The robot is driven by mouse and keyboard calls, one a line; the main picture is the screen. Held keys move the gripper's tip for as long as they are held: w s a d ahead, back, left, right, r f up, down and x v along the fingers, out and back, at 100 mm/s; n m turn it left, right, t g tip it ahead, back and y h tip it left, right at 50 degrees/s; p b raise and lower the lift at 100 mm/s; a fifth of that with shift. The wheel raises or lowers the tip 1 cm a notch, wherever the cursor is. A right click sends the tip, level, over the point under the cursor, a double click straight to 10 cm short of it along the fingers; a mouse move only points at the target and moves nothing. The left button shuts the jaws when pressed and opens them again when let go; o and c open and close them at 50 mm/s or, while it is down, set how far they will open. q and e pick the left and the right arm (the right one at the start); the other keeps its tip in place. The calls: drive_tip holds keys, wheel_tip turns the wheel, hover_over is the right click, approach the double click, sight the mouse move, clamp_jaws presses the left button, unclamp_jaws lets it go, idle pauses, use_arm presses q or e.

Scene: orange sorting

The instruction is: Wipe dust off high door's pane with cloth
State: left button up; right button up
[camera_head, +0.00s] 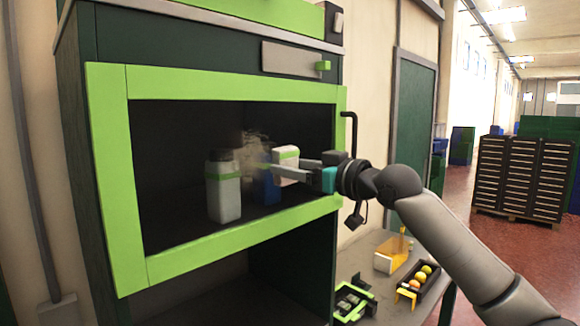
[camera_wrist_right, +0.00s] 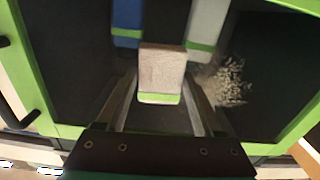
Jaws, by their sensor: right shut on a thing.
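The high door (camera_head: 215,75) has a bright green frame around a dark see-through pane (camera_head: 160,200), set in a dark green cabinet. A pale, speckled dust patch (camera_head: 252,148) is on the pane; the right wrist view also shows it (camera_wrist_right: 232,84), right of the fingers. My right gripper (camera_head: 297,163) is shut on a pale cloth (camera_wrist_right: 162,70) with a green edge, which appears folded like a block. The cloth (camera_head: 286,168) is in front of the pane, just right of the dust. I cannot tell whether it touches. My left gripper is not in view.
Behind the pane stand a white container with a green band (camera_head: 224,192) and a blue one (camera_head: 266,187). A black bent handle (camera_head: 351,130) sticks out at the door's right. A low table (camera_head: 375,250) at lower right holds trays and fruit.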

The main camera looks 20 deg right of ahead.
drive_tip(key=shift+r, duration=0.95)
drive_tip(key=shift+s+a, duration=0.8)
drive_tip(key=shift+a, duration=1.5)
drive_tip(key=shift+s+a, duration=0.85)
drive_tip(key=shift+a, duration=1.4)
drive_tip(key=shift+s+a, duration=0.8)
drive_tip(key=shift+a, duration=1.5)
drive_tip(key=shift+r, duration=1.05)
drive_tip(key=shift+w+d, duration=0.8)
drive_tip(key=shift+d, duration=1.5)
drive_tip(key=shift+w+d, duration=0.85)
drive_tip(key=shift+d, duration=1.4)
drive_tip(key=shift+w+d, duration=0.8)
drive_tip(key=shift+d, duration=1.5)
drive_tip(key=shift+s+f, duration=0.1)
drive_tip(key=shift+s+d+b, duration=0.15)
drive_tip(key=shift+s+b, duration=0.05)
drive_tip(key=shift+b, duration=0.1)
drive_tip(key=b, duration=0.3)
approach(291, 148)
drive_tip(key=shift+x, duration=1.5)
